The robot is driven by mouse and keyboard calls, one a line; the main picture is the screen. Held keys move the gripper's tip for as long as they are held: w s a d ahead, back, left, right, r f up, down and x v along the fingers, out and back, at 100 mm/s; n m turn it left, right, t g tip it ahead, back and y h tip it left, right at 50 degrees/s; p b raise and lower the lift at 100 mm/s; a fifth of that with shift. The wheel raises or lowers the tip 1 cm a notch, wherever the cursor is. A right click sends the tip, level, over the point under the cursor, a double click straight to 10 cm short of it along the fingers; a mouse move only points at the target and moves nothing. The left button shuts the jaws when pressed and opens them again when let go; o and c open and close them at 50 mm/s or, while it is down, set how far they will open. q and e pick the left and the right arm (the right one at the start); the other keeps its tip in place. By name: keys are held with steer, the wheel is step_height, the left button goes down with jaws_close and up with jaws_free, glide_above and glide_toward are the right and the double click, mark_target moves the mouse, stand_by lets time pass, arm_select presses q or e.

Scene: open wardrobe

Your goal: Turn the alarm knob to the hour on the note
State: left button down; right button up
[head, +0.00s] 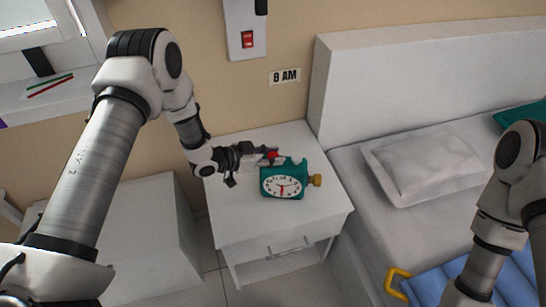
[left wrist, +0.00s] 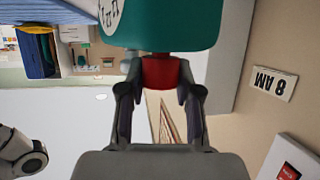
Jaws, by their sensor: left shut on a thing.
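A teal alarm clock (head: 297,190) with a white dial stands on the white nightstand (head: 235,220), its dial facing me. A red knob (left wrist: 160,72) sticks out of its left side, and a brass knob (head: 317,181) out of its right side. My left gripper (head: 268,156) is shut on the red knob; the left wrist view shows the fingers on both sides of it. A red hand and a dark hand show on the dial, but the exact setting is too small to read. The note (head: 285,77) on the wall reads "8 AM". My right gripper is out of view.
A wall panel with a red switch (head: 248,40) hangs above the nightstand. A bed with a white pillow (head: 422,165) and blue bedding stands to the right. A white cabinet (head: 130,235) stands to the left. The nightstand top in front of the clock is clear.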

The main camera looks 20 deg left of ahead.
arm_select(q)
steer(key=m+g+h, duration=0.2)
steer(key=shift+w+a+f+m+g+b, duration=0.1)
steer(key=shift+m+g+b, duration=0.25)
steer(key=shift+m+g, duration=0.05)
steer(key=m+g+h+b, duration=0.1)
steer(key=m+g, duration=0.1)
steer(key=g, duration=0.1)
steer(key=shift+f+m, duration=0.1)
steer(key=shift+m, duration=0.3)
steer(key=m+g+b, duration=0.3)
steer(key=m+g, duration=0.1)
steer(key=shift+f+g+h+b, duration=0.1)
steer(key=shift+g+h+b, duration=0.2)
steer(key=shift+r+m+g+b, duration=0.2)
steer(key=shift+m+g+b, duration=0.7)
steer(key=shift+g, duration=0.1)
steer(key=shift+r, duration=0.1)
steer(key=c, duration=0.8)
jaws_free()
steer(key=shift+o, duration=0.2)
